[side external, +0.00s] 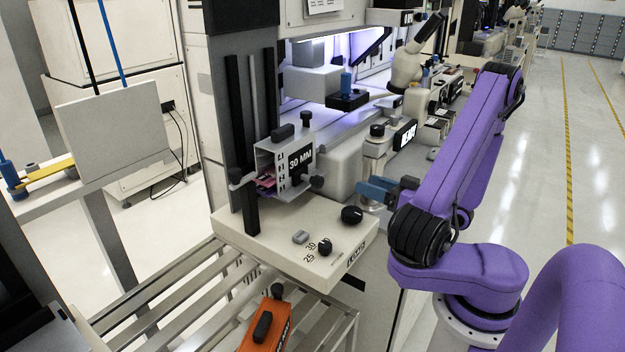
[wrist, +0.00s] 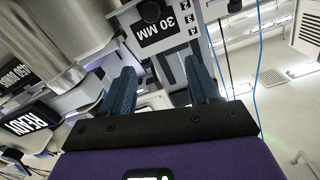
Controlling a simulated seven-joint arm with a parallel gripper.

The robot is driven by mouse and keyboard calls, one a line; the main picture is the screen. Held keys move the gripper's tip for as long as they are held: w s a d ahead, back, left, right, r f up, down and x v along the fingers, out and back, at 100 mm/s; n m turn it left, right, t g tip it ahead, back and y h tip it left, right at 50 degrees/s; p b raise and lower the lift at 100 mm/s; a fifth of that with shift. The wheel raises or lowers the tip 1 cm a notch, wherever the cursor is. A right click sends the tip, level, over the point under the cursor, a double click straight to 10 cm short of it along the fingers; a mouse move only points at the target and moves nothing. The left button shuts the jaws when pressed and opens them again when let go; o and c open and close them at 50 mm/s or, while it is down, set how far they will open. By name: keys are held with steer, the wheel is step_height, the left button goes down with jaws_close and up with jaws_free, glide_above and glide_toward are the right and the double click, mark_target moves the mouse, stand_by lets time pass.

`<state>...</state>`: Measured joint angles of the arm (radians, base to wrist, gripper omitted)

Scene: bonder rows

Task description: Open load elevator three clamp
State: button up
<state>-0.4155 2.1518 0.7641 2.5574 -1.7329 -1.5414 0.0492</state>
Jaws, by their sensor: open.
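The load elevator (side external: 290,228) is a cream base with a tall black rail and a grey carrier (side external: 268,152) labelled 30 MM. In the wrist view the 30 MM label (wrist: 165,22) and a numbered strip (wrist: 190,72) are ahead of my fingers. I cannot tell which part is clamp three. My gripper (side external: 388,189) has blue fingers, open and empty, right of the carrier and apart from it; its fingers also show in the wrist view (wrist: 163,82).
A metal post with a black knob (side external: 376,143) stands between the carrier and my arm, close behind my fingers. Base knobs (side external: 352,214) rise below. An orange block (side external: 266,325) lies on the slatted rack. A READY display (wrist: 28,118) shows at left in the wrist view.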

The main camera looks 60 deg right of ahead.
mark_target(322, 182)
steer(key=w+f, duration=0.1)
steer(key=w, duration=0.4)
steer(key=w+f, duration=0.1)
steer(key=w, duration=0.5)
steer(key=w+f, duration=0.2)
steer(key=w, duration=0.4)
steer(key=shift+w, duration=0.2)
jaws_close()
steer(key=shift+s, duration=1.3)
jaws_free()
